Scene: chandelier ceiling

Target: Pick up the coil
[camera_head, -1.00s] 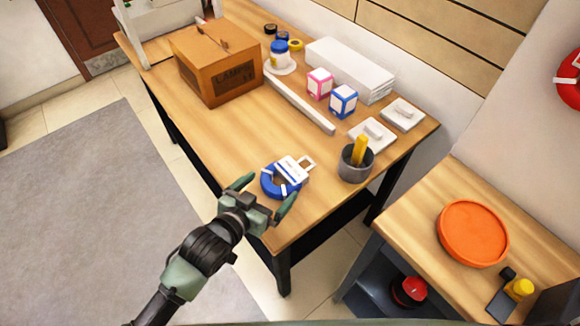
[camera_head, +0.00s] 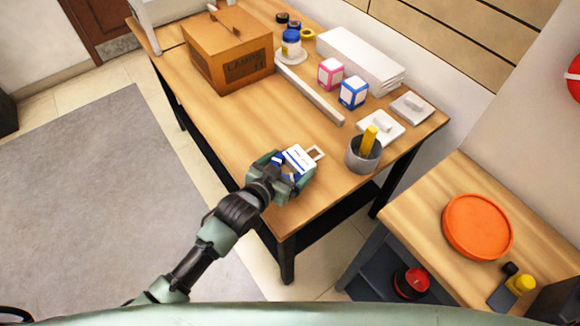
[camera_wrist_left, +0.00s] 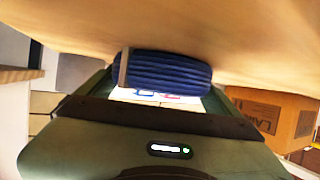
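The coil (camera_head: 276,159) is a blue ring with a white label, lying near the front edge of the wooden table. My left gripper (camera_head: 283,175) is at the coil, with its green fingers spread on either side and partly hiding it. In the left wrist view the ribbed dark blue coil (camera_wrist_left: 168,72), with a pale band round it, sits between the fingertips (camera_wrist_left: 160,92) and fills most of the gap. The fingers look open; I cannot tell whether they touch it. My right gripper is not in view.
A cardboard box (camera_head: 228,55) stands at the back left. Small pink (camera_head: 331,73) and blue boxes (camera_head: 353,92), a white stack (camera_head: 360,62) and a grey cup (camera_head: 363,156) stand to the right. A side table holds an orange round lid (camera_head: 477,227).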

